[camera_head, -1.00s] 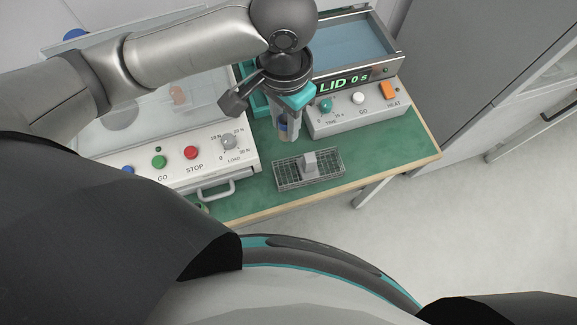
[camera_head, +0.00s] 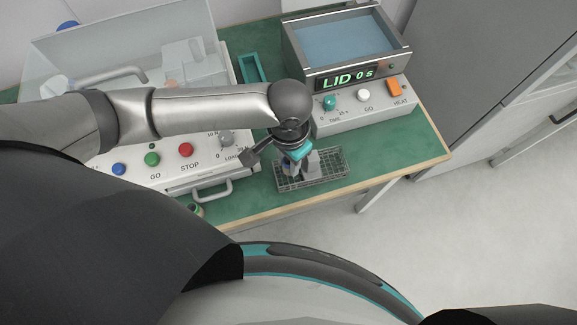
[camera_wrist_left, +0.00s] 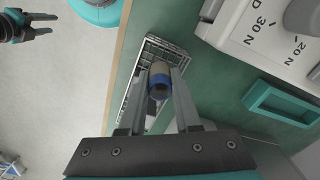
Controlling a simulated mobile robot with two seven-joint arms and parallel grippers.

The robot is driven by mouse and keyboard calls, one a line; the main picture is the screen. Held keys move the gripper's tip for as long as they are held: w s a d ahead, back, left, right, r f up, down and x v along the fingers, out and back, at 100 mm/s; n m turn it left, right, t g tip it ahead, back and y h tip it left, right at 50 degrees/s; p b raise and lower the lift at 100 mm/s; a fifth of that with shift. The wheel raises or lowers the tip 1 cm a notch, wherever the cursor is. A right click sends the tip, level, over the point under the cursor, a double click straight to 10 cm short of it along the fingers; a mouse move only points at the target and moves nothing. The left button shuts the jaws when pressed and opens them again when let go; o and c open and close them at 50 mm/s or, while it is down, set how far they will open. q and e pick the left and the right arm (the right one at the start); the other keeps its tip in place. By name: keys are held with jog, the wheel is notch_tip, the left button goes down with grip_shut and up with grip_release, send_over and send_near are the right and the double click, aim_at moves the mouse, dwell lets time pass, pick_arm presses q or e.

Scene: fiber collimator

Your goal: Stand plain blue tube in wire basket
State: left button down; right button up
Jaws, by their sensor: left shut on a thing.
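The wire basket (camera_head: 335,168) stands on the green bench near its front edge. It also shows in the left wrist view (camera_wrist_left: 153,42) beyond the fingers. My right gripper (camera_wrist_left: 30,26) appears small at the wrist view's upper left, away from the basket.
The heater box (camera_head: 345,118) with a lid display is behind right. A teal tray (camera_head: 252,72) lies between them.

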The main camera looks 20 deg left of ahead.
pick_arm(q)
notch_tip(320, 180, down, 3)
jog(key=shift+b, duration=0.4)
jog(key=shift+f, duration=0.15)
jog(key=shift+f, duration=0.15)
jog(key=c, duration=0.9)
grip_release()
notch_tip(320, 180, up, 12)
jog(key=p, duration=0.3)
jog(key=shift+r+p, duration=0.2)
jog(key=shift+p, duration=0.1)
